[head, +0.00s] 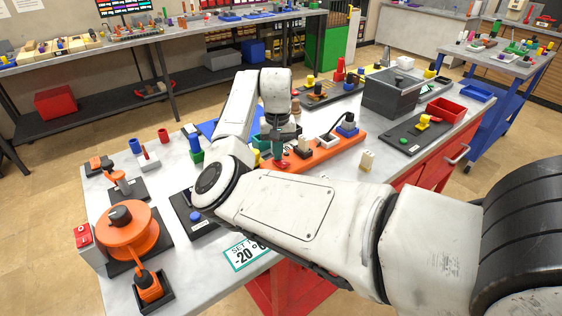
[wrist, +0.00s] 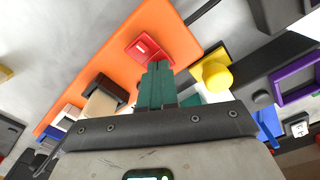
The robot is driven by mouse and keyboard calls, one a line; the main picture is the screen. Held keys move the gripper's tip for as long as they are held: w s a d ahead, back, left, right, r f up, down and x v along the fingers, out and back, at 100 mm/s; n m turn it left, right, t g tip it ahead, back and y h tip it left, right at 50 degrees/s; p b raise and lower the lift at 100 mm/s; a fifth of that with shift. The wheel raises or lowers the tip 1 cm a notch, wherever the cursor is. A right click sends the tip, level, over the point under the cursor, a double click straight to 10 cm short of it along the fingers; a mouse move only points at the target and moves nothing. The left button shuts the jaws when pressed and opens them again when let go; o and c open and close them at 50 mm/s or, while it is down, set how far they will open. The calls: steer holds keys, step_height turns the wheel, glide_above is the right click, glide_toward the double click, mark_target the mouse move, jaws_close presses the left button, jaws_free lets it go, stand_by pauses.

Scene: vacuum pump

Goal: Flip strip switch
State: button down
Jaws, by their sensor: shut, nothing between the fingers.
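The orange power strip (wrist: 110,55) runs diagonally across the wrist view, and it also shows on the table in the head view (head: 345,143). A red rocker switch (wrist: 142,48) is set in its top. My gripper (wrist: 158,68) has green fingers shut together with nothing between them. The fingertips lie just below the red switch in the wrist view; I cannot tell whether they touch it. In the head view, my gripper (head: 281,157) points down over the strip's near end, and my arm hides part of the area.
A black-and-beige plug (wrist: 104,98) and a yellow knob (wrist: 214,72) flank the fingers. An orange reel (head: 130,232) and a temperature sign (head: 246,253) are on the near left of the table. A grey bin (head: 392,95) stands at the right.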

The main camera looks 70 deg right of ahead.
steer(key=shift+r+p, duration=3.45)
steer(key=shift+p, duration=0.15)
